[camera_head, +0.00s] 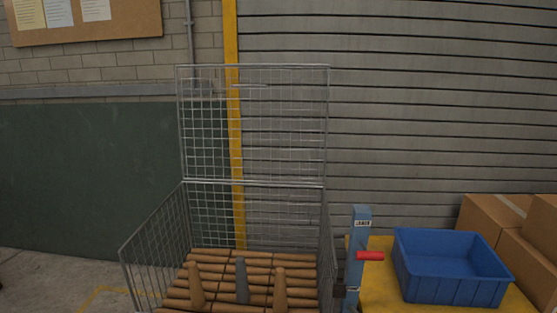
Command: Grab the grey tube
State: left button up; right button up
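A grey tube (242,281) stands upright inside a wire mesh cage (152,247), on a bed of orange-brown rolls or slats (225,266). It is between two brown tubes, one to its left (196,287) and one to its right (280,289). The grey tube's lower end is near the bottom of the picture. The cage has a tall mesh panel (254,125) raised at its back. Neither of my grippers shows in the head view.
A blue post (357,250) with a red handle (370,256) stands at the cage's right side. Right of it, a blue bin (450,267) sits on a yellow surface (373,290). Cardboard boxes (493,219) are at the far right. A shutter wall (430,110) is behind.

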aim_at(243, 291)
jog(key=i+l+u, duration=0.1)
jog(key=i+u, duration=0.25)
jog(key=i, duration=0.3)
jog(key=i+j+z, duration=0.15)
jog(key=j, duration=0.8)
jog(key=i+j+z, duration=0.1)
jog(key=j, duration=0.8)
jog(key=i+j+z, duration=0.15)
jog(key=j, duration=0.8)
jog(key=k, duration=0.05)
